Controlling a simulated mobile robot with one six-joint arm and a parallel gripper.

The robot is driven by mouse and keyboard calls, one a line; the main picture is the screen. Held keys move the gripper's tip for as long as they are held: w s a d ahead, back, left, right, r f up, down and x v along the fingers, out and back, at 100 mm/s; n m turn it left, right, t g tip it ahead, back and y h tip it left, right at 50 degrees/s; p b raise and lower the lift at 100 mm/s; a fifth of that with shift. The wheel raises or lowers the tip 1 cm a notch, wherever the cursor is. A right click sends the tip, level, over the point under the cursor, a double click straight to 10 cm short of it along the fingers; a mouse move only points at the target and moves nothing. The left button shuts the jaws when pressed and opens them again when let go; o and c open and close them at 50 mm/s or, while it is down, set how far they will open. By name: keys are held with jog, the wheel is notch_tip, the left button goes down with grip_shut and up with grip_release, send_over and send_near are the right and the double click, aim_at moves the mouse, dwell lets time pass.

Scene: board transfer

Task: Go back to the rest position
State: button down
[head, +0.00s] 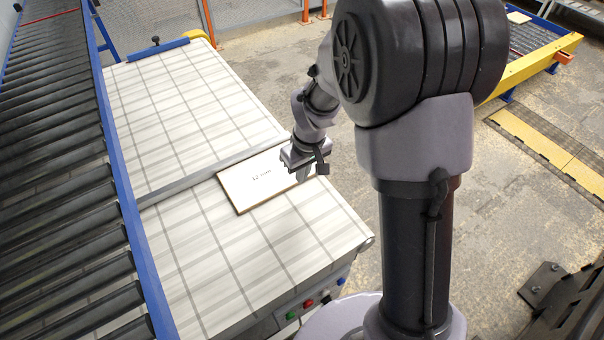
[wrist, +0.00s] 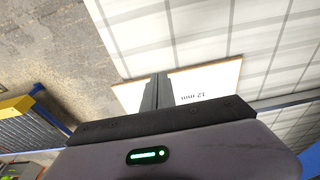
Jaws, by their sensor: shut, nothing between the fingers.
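My gripper (head: 303,174) is over the right part of a flat, pale board (head: 258,184) with brown edges. The board is marked "12 mm" and lies on a table with a grid-patterned top (head: 180,110). In the wrist view my gripper (wrist: 159,76) shows its fingers together with nothing between them. The board (wrist: 215,83) shows behind the fingers in that view, partly hidden by the gripper body. The gap between fingertips and board is hard to judge.
A roller conveyor with a blue rail (head: 125,195) runs along the table's left side. Another conveyor with a yellow frame (head: 540,62) stands at the upper right. A dark metal structure (head: 575,310) is at the lower right.

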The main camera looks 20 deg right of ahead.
jog(key=s+r+m+t+b, duration=0.1)
jog(key=s+r+m+b, duration=0.2)
jog(key=s+r, duration=0.5)
jog(key=s+a+r+m+t+b, duration=0.1)
jog(key=s+r+m, duration=0.1)
jog(key=s, duration=0.5)
jog(key=s+a+r+m+t+y+b, duration=0.1)
jog(key=s+a+r+m+b, duration=0.1)
jog(key=s, duration=0.5)
notch_tip(320, 180, up, 2)
jog(key=shift+r+m+t, duration=0.2)
jog(key=shift+m+t, duration=0.2)
jog(key=shift+m, duration=0.1)
jog(key=shift+s, duration=0.1)
